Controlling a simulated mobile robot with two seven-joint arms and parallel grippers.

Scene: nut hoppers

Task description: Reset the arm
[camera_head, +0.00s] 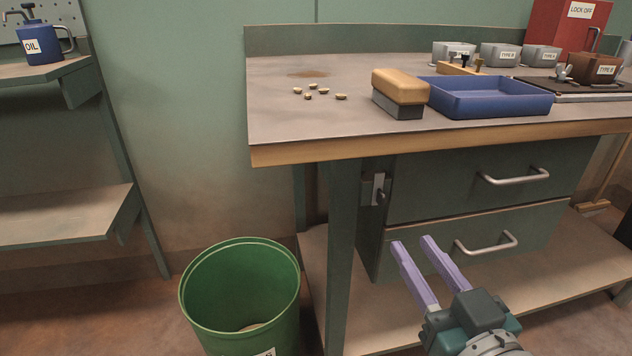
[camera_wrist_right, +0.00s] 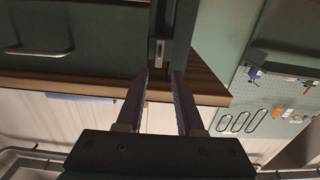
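My right gripper (camera_head: 418,256) is in front of the workbench drawers, below the table top. Its two purple fingers are apart with nothing between them. In the right wrist view the gripper (camera_wrist_right: 160,75) also shows open and empty, with the bench and a small latch (camera_wrist_right: 158,50) beyond its fingertips. It does not appear to touch anything. My left gripper is in neither view.
The workbench (camera_head: 310,125) holds a blue tray (camera_head: 490,108), a brush (camera_head: 399,93), several nuts (camera_head: 340,97) and labelled hoppers (camera_head: 500,54). A green bin (camera_head: 240,290) stands on the floor at left. Drawer handles (camera_head: 487,243) stick out near my right gripper.

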